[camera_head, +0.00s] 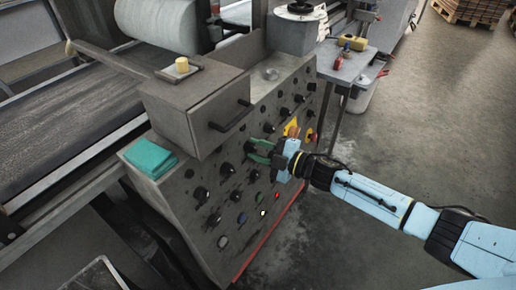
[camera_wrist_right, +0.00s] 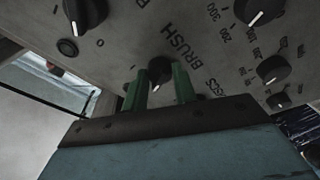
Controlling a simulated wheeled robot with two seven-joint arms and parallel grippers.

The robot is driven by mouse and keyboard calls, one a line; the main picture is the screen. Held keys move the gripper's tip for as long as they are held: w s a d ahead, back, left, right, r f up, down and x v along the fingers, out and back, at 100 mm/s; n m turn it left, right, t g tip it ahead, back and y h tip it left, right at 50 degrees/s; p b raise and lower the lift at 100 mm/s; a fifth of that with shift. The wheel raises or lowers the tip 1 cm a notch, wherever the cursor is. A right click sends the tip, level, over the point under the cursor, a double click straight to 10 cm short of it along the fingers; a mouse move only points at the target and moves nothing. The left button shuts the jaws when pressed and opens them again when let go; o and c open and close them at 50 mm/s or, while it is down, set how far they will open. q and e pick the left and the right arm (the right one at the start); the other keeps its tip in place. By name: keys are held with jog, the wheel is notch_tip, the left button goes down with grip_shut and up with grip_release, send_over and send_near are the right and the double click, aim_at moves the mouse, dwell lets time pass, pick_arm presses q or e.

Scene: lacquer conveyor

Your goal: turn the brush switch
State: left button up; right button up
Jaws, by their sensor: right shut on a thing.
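The brush switch (camera_wrist_right: 160,70) is a round black knob on the grey control panel (camera_head: 205,235). The word BRUSH is printed beside it in the right wrist view. My right gripper (camera_head: 256,152) reaches the panel face from the right, and its green fingers (camera_wrist_right: 160,86) are shut on the knob, one on each side. In the head view the fingers mostly hide the knob. My left gripper is in neither view.
Several other black knobs (camera_wrist_right: 274,69) sit close around the switch. A yellow-backed red button (camera_head: 311,136) is right of the gripper. A box with a handle (camera_head: 230,117) juts out above left. A green cloth (camera_head: 150,158) lies on the ledge. Open floor is at right.

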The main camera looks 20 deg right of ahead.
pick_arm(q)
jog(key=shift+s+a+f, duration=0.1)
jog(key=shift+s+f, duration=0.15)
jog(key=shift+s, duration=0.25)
pick_arm(e)
jog(key=shift+n, duration=0.9)
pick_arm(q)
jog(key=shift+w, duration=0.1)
pick_arm(e)
jog(key=o, duration=1)
jog(key=shift+c, duration=0.2)
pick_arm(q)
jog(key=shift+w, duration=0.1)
pick_arm(e)
jog(key=shift+d, duration=0.1)
jog(key=shift+s+d, duration=0.2)
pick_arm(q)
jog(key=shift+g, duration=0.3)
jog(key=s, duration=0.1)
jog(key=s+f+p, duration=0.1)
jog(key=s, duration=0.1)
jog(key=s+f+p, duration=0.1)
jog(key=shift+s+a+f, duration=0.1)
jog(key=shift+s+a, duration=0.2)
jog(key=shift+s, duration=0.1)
pick_arm(e)
jog(key=v, duration=1.2)
jog(key=shift+s+d+r, duration=0.2)
jog(key=shift+d+r, duration=0.05)
jog(key=shift+d, duration=0.1)
